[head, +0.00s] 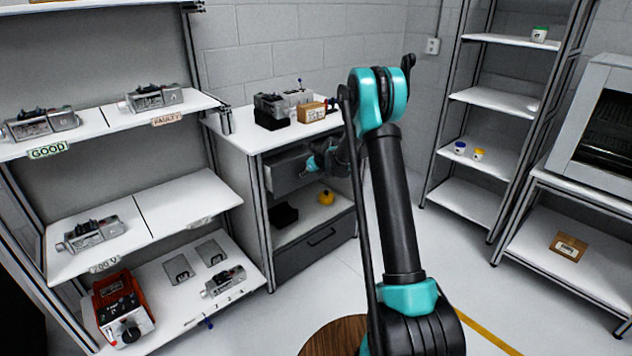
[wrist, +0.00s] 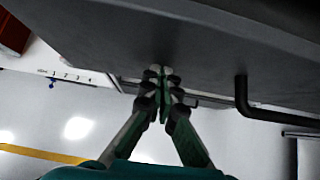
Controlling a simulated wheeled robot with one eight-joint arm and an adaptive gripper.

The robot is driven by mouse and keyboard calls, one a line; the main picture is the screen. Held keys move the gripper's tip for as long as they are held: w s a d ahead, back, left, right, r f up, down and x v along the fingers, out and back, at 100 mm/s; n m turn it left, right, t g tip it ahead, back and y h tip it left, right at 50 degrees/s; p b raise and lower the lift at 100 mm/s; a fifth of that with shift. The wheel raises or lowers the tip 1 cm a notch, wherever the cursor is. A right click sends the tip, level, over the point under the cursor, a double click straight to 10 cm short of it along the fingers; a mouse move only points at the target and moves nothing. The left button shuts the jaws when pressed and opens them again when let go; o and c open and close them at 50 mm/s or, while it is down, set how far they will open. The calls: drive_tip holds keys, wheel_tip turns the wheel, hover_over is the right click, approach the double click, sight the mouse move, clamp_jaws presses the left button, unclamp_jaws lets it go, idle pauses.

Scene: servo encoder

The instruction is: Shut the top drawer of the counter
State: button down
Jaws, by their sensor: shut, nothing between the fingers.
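The counter (head: 247,142) stands in the middle of the head view. Its top drawer (head: 288,177) has a dark grey front, which seems to stand out from the counter; how far is hard to tell. My gripper (head: 318,164) is at the right part of this front, partly hidden by my own arm. In the wrist view, my gripper (wrist: 160,72) is shut and empty, its fingertips close against a dark grey panel (wrist: 190,45), seemingly the drawer front. Whether they touch cannot be told. A black bar handle (wrist: 243,98) sticks out to the right of the fingertips.
Below the top drawer, an open shelf holds a black bin (head: 284,214) and a yellow object (head: 326,197). A lower drawer (head: 312,245) looks shut. Devices and a cardboard box (head: 311,112) sit on the countertop. Shelving with servos is at left. A round wooden top (head: 335,338) is in front.

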drive_tip(key=w+a, duration=0.1)
drive_tip(key=w, duration=0.1)
drive_tip(key=w+a, duration=0.3)
drive_tip(key=w, duration=0.1)
drive_tip(key=shift+w+a, duration=0.15)
drive_tip(key=shift+a, duration=0.15)
drive_tip(key=shift+w+a+r, duration=0.1)
drive_tip(key=shift+w, duration=0.05)
